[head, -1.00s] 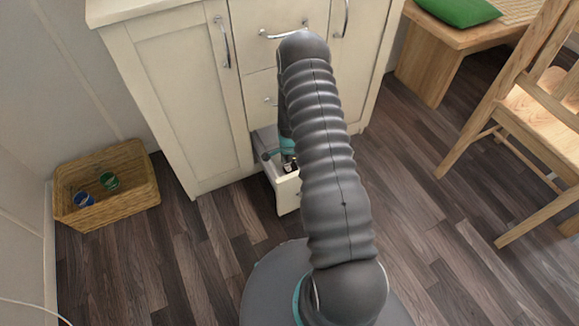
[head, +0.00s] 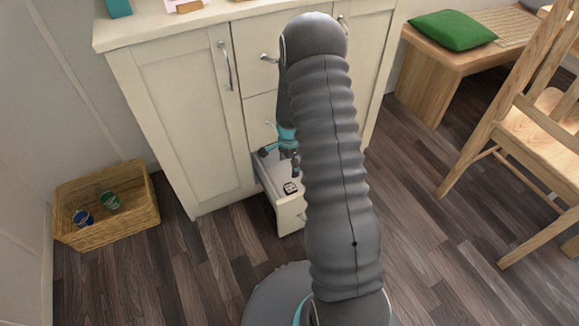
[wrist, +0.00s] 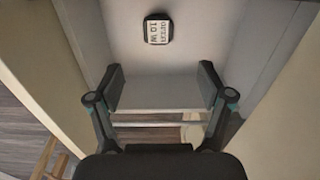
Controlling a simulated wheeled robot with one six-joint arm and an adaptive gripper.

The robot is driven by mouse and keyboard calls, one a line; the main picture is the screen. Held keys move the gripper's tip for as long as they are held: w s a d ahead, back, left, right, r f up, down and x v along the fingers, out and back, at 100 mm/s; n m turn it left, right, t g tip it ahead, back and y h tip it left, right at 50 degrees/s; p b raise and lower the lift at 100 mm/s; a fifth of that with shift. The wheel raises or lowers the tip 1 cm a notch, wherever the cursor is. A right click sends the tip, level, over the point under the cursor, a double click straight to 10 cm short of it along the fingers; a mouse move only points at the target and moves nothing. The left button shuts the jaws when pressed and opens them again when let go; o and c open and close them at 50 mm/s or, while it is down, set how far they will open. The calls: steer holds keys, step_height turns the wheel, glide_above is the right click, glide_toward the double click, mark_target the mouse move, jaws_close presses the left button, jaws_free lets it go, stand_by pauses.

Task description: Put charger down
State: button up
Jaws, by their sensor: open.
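The charger (wrist: 157,29) is a small dark block with a pale label of printed letters. It lies on the floor of the open bottom drawer (head: 291,215). It also shows in the head view (head: 290,187), towards the drawer's front. My gripper (wrist: 160,88) is open and empty in the wrist view, with its two fingers wide apart. The charger is beyond the fingertips and apart from them. In the head view my gripper (head: 294,165) hangs over the drawer, partly hidden behind my arm.
A wicker basket (head: 128,225) with a blue and a green cup stands on the floor at left. The cream cabinet (head: 180,110) holds the drawer. A wooden bench (head: 432,90) with a green cushion and a wooden chair (head: 500,110) are at right. The floor between is clear.

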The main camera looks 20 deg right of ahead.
steer(key=s+a+r+n+t, duration=0.1)
steer(key=s+a+r+n, duration=0.15)
steer(key=r, duration=0.65)
steer(key=s+a+r+n+t, duration=0.1)
steer(key=s+a+r+n, duration=0.15)
steer(key=r, duration=0.65)
steer(key=s+a+r+n+t, duration=0.1)
steer(key=s+a+r+n, duration=0.15)
steer(key=r, duration=0.65)
steer(key=s+a+r+n, duration=0.2)
steer(key=s+r+n, duration=0.1)
steer(key=s, duration=0.4)
steer(key=s+a+r+n+t, duration=0.1)
steer(key=s+r+n, duration=0.2)
steer(key=s+r, duration=0.2)
steer(key=s+a+r+n+t, duration=0.1)
steer(key=s+a+r+n, duration=0.1)
steer(key=s, duration=0.7)
step_height(320, 180, up, 2)
steer(key=shift+s+a+r+n, duration=0.2)
steer(key=shift+s+a+n, duration=0.1)
steer(key=shift+n, duration=0.55)
